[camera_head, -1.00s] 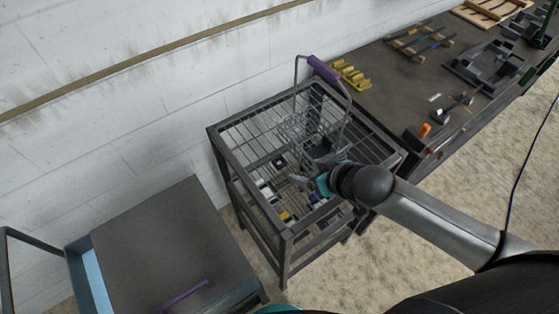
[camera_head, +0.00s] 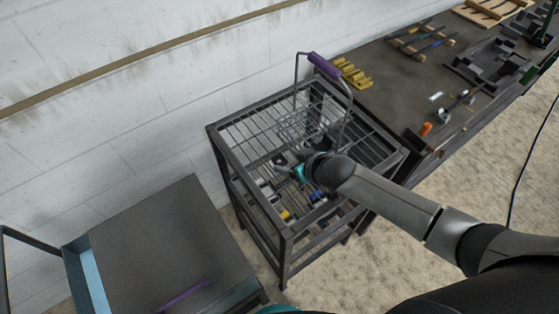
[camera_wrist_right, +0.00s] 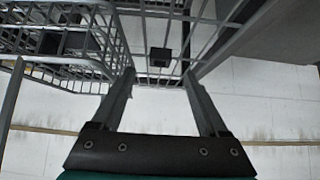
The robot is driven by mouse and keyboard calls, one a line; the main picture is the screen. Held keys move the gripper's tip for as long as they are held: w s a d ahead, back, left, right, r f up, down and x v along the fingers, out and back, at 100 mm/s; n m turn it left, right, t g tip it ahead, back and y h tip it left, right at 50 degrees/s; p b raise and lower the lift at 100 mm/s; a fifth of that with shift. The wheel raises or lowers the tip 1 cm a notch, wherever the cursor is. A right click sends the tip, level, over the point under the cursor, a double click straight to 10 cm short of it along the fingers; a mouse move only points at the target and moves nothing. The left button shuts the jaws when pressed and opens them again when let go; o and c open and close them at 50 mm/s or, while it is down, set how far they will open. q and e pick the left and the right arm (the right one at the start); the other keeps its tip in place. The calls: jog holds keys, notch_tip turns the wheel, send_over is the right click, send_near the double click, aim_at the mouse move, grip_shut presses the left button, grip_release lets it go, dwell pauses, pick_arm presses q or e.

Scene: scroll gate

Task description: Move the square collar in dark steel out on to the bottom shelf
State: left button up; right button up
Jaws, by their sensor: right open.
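A small dark square piece (camera_head: 279,160), which looks like the square collar, sits on the top wire shelf of the grey rack, left of the wire basket. In the right wrist view the dark square (camera_wrist_right: 160,57) lies against the wire grid, beyond and between my fingertips. My right gripper (camera_head: 286,168) is over the top shelf, close to the dark piece. In the right wrist view its two fingers (camera_wrist_right: 159,78) are spread with nothing between them. The bottom shelf is mostly hidden under the upper shelves. My left gripper is not in view.
A wire basket (camera_head: 296,127) with a purple handle stands on the rack's top shelf (camera_head: 241,138). Several small items show through the wires below. A dark-topped cabinet (camera_head: 150,240) is at left and a workbench (camera_head: 400,85) with tools at right. The wall is behind.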

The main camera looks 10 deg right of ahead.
aim_at(282, 162)
jog(key=shift+b+x, duration=0.45)
jog(key=shift+x, duration=2.25)
jog(key=shift+s, duration=0.2)
jog(key=shift+f, duration=0.1)
grip_shut()
